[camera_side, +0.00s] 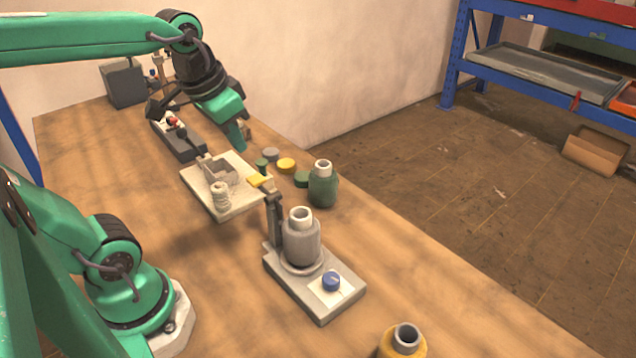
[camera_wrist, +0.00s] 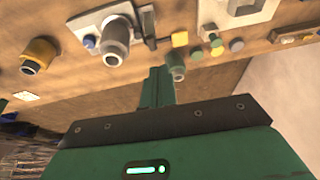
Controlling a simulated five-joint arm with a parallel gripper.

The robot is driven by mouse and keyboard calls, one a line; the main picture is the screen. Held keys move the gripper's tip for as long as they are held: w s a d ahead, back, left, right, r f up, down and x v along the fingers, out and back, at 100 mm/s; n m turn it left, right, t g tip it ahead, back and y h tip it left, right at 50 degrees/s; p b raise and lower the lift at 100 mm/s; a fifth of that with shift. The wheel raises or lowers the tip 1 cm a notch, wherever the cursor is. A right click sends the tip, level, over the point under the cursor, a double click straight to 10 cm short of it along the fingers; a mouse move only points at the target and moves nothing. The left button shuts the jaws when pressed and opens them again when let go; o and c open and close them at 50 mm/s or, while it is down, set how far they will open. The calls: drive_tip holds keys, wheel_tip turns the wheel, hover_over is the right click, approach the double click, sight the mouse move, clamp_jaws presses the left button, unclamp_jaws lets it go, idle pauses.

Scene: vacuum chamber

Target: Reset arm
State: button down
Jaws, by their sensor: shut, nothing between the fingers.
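My arm is green with black joints and reaches over the wooden table (camera_side: 412,262) from the left in the side view. My gripper (camera_side: 236,136) points down above the far part of the table, near the white plate. Its fingers are together with nothing between them. In the wrist view my gripper (camera_wrist: 158,86) shows its shut fingers in front of the table, apart from the bottles.
A grey bottle (camera_side: 301,245) stands on a grey stand with a blue knob (camera_side: 331,281). A green bottle (camera_side: 323,188), several small discs and a white plate (camera_side: 238,203) lie beyond. A yellow bottle (camera_side: 398,345) is at the front. Blue shelving (camera_side: 452,55) stands back right.

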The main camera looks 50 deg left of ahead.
drive_tip(key=shift+t, duration=0.9)
drive_tip(key=shift+s+d+f, duration=0.5)
drive_tip(key=shift+s+d, duration=0.25)
drive_tip(key=shift+d, duration=0.1)
drive_tip(key=shift+s+d+f, duration=0.5)
drive_tip(key=shift+s+d, duration=0.25)
drive_tip(key=shift+d, duration=0.05)
